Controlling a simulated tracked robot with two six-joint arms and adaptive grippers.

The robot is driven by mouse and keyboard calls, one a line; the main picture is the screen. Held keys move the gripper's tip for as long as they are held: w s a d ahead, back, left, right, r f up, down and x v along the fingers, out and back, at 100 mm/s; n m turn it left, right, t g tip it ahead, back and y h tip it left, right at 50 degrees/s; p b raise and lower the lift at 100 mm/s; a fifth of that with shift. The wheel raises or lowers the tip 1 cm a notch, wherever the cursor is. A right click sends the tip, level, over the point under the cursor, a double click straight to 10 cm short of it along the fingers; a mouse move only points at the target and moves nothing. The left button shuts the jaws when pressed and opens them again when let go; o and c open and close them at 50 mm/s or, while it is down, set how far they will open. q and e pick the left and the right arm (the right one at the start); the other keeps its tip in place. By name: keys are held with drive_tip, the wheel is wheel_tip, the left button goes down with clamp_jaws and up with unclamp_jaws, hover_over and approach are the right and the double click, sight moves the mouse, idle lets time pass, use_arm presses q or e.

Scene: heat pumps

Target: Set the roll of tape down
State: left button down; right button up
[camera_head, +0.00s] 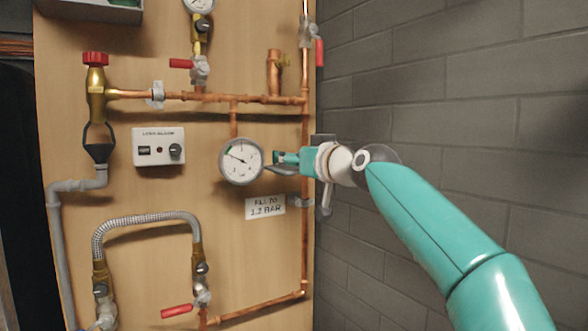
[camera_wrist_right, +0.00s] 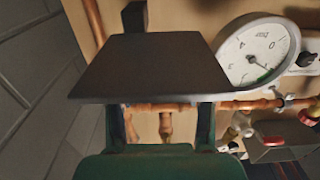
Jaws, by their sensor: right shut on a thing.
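My right gripper (camera_head: 281,158) reaches in from the right, beside the round pressure gauge (camera_head: 241,161) on the wooden panel. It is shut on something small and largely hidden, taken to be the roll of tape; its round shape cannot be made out. In the right wrist view a dark flat slab (camera_wrist_right: 150,68) lies across the space ahead of the fingers and covers the fingertips. I cannot tell whether the slab is held or is a fixed ledge. A grey flat piece (camera_head: 283,171) also shows just under the gripper in the head view. My left gripper is not in view.
Copper pipes (camera_head: 200,97) with red-handled valves run over the wooden panel (camera_head: 110,185). A white control box (camera_head: 158,146) is left of the gauge and a paper label (camera_head: 265,207) is below it. A grey block wall (camera_head: 450,110) stands at the right.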

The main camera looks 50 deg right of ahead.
drive_tip(key=shift+f, duration=0.25)
drive_tip(key=o, duration=0.4)
drive_tip(key=shift+f, duration=0.1)
drive_tip(key=o, duration=0.4)
drive_tip(key=b+v, duration=0.2)
drive_tip(key=v, duration=1)
drive_tip(key=shift+b, duration=0.3)
